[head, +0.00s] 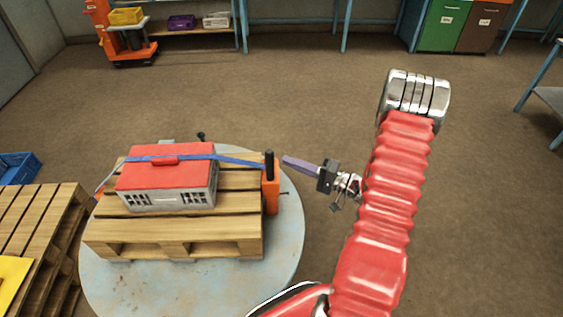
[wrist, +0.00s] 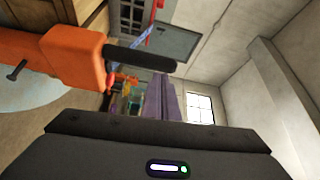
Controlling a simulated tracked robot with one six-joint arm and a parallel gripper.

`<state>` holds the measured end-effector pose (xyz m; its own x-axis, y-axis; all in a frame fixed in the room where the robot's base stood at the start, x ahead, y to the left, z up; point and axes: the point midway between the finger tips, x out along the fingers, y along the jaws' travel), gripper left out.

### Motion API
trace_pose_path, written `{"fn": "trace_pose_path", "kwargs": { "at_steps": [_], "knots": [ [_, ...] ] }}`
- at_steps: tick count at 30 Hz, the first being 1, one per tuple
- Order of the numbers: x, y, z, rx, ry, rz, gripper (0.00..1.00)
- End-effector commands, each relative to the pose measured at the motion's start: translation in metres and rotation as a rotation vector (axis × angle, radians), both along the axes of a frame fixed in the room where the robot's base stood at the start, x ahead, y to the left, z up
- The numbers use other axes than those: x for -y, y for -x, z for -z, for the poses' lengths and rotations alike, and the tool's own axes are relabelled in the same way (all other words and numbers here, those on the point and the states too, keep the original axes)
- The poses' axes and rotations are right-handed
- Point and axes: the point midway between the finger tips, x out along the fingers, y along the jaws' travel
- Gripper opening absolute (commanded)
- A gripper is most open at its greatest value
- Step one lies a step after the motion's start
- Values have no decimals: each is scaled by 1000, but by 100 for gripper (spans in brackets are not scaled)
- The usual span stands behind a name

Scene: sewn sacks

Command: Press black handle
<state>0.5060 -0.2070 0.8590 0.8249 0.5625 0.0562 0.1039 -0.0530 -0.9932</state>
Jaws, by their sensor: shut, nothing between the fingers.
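The black handle (head: 269,164) stands upright on top of an orange block (head: 271,194) at the right edge of the wooden pallet. In the wrist view the black handle (wrist: 142,58) extends sideways from the orange block (wrist: 75,48). My gripper (head: 286,160), with purple fingers, is shut and empty. Its tips point left, just right of the handle in the head view; a gap shows between them. In the wrist view my gripper's purple fingers (wrist: 160,80) reach up close to the handle; contact cannot be told there.
A blue strap (head: 240,161) runs from the orange block over a grey box with a red lid (head: 165,170). The box sits on the pallet (head: 105,237), on a round grey-blue platform (head: 285,245). Another pallet (head: 35,225) stands at left.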

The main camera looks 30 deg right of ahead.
Motion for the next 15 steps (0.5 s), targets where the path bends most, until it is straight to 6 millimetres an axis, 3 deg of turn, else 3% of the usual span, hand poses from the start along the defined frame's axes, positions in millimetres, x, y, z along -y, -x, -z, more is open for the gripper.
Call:
{"fn": "trace_pose_path", "kwargs": {
  "at_steps": [9,15],
  "knots": [
    [30,36,11,2,2,3,0],
    [37,46,14,3,2,1,0]
  ]
}}
